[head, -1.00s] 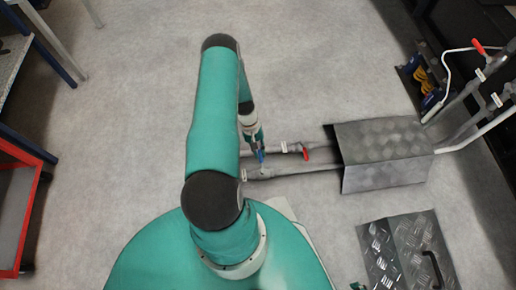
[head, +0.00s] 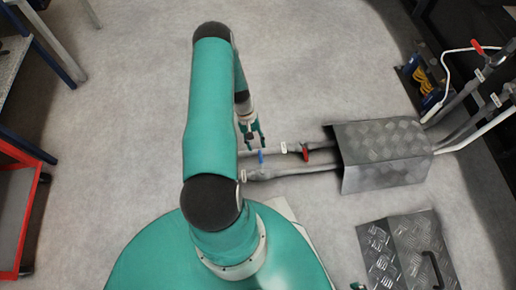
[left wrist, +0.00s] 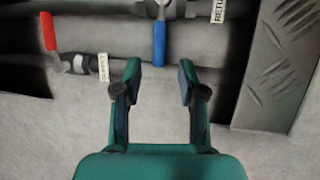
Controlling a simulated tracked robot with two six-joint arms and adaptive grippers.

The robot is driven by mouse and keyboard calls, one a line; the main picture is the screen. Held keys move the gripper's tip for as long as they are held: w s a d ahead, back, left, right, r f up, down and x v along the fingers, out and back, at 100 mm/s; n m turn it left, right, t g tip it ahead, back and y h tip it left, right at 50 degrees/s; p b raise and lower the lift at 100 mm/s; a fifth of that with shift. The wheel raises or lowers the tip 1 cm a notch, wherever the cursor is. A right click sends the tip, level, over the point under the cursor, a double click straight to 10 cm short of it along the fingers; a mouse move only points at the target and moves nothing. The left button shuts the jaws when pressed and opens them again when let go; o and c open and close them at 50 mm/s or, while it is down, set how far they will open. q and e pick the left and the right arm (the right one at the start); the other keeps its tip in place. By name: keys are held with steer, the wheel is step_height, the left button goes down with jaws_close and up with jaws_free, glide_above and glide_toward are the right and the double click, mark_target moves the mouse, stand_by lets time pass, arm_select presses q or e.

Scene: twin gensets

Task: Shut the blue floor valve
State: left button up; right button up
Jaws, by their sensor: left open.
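The blue valve lever (head: 261,157) is at the floor pipes in the head view, just below my left gripper. It also shows at the top middle of the left wrist view (left wrist: 158,43), where it points from its metal valve body towards my gripper and stands across the pipes. My left gripper (head: 257,142) is open and empty. In the left wrist view its two fingers (left wrist: 158,80) are apart, with the lever's tip beyond and between them, not visibly touching. My right gripper is not in view.
A red valve lever (head: 305,153) also stands across a pipe, to the right of the blue one. A checker-plate cover (head: 385,153) bridges the pipes. A plate box with a handle (head: 410,252) is at lower right. A red cart (head: 22,215) stands left. Floor above the pipes is clear.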

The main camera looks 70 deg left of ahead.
arm_select(q)
steer(key=v, duration=0.7)
steer(key=shift+r, duration=0.1)
